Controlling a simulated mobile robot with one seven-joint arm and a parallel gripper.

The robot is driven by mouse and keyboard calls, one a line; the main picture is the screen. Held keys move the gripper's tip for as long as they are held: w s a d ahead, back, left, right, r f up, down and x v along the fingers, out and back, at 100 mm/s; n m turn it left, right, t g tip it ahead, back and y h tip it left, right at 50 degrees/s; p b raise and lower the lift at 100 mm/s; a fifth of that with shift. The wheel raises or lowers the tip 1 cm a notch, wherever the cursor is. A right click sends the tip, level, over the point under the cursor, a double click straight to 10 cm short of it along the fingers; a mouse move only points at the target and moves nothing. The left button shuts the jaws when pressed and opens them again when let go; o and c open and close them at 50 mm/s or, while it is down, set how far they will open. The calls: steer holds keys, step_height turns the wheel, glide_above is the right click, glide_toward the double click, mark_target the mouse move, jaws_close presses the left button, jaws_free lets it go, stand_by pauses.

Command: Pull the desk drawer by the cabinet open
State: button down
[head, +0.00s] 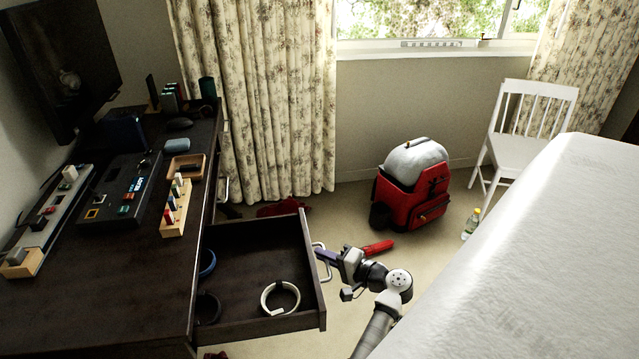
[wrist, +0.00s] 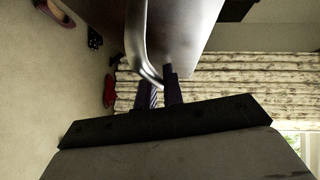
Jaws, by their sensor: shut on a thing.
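The desk drawer (head: 262,325) is pulled well out from the dark desk (head: 120,285), and its inside shows. A white ring-shaped item (head: 280,298) and blue and dark round items lie in it. Its metal handle (head: 321,262) is on the front panel, and it also shows large in the wrist view (wrist: 137,45). My gripper (head: 325,255) is at the handle, outside the drawer front. In the wrist view its fingers (wrist: 158,92) are at the handle's bar, shut on it. The exact contact is partly hidden by the handle. The cabinet cannot be made out.
A bed (head: 530,250) fills the right side, close to my arm. A red backpack (head: 412,190), a red item (head: 377,248) and a bottle (head: 471,224) are on the floor. A white chair (head: 515,150) stands behind. Some carpet is clear beyond the drawer.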

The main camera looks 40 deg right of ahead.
steer(key=c, duration=1.5)
jaws_free()
steer(key=shift+c, duration=0.2)
steer(key=b+v, duration=0.2)
steer(key=v, duration=1.2)
steer(key=shift+w, duration=0.15)
